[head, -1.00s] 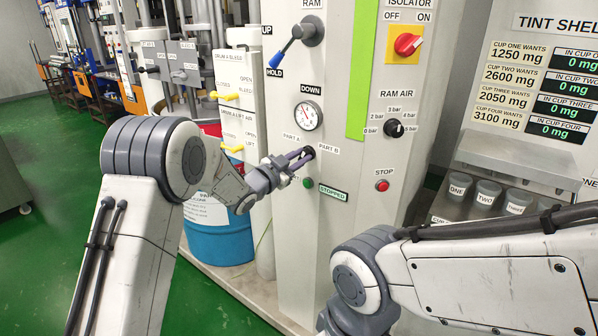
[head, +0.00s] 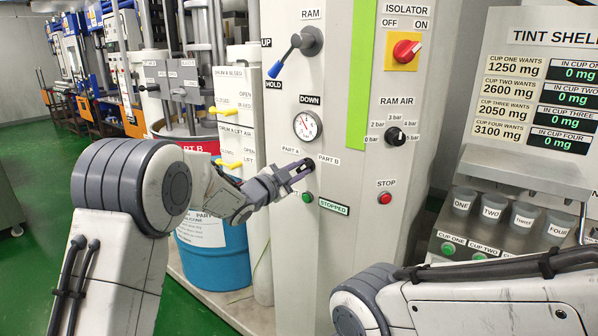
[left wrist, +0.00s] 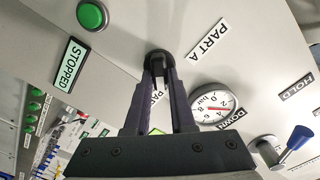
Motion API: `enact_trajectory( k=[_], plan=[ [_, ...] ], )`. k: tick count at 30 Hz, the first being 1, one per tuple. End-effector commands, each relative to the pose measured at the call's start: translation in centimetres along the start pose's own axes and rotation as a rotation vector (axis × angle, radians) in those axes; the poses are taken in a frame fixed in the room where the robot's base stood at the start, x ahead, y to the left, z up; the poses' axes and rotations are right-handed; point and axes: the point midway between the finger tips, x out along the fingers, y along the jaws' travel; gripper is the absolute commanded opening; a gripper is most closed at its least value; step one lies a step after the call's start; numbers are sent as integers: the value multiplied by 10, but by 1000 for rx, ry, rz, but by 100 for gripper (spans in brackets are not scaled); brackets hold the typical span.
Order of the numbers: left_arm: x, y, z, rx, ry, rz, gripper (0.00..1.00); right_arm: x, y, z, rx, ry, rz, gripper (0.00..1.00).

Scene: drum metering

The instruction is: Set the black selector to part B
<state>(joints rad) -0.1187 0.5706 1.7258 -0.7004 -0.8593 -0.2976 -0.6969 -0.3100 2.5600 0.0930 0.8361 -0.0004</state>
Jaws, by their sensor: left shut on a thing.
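The black selector (head: 309,163) is a small round knob on the pale panel, between the PART A label (head: 290,150) and the PART B label (head: 329,160). My left gripper (head: 304,168) is at the knob, its two dark fingers closed on it. In the left wrist view the fingertips (left wrist: 158,72) grip the black selector (left wrist: 157,58), and the PART A label (left wrist: 208,40) is clear of them. The fingers partly cover the other label. I cannot tell which part the selector points to. My right arm shows at lower right, but its gripper is out of view.
A green button (head: 307,197) with a STOPPED sign (head: 334,207) sits just below the selector. A pressure gauge (head: 308,125) is just above, and the blue-tipped ram lever (head: 292,52) higher up. A red stop button (head: 384,198) is to the right.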

Motion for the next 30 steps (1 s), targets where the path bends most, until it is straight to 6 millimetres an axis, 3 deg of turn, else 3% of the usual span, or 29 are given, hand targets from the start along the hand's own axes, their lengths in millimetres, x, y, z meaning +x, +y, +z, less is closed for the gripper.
enact_trajectory(
  k=[4,5,7,19,30],
  plan=[
    [-1,-2,3,0,-8,-3,0,0,0,0,0,0,0,50],
    [-1,-2,3,0,-8,-3,26,0,0,0,0,0,0,50],
    [-1,-2,3,0,-7,-3,52,0,0,0,0,0,0,50],
    [-5,0,1,0,-2,-1,52,1,0,0,0,0,0,50],
    [-72,-1,2,0,-4,-2,52,12,1,1,0,0,0,50]
  ],
)
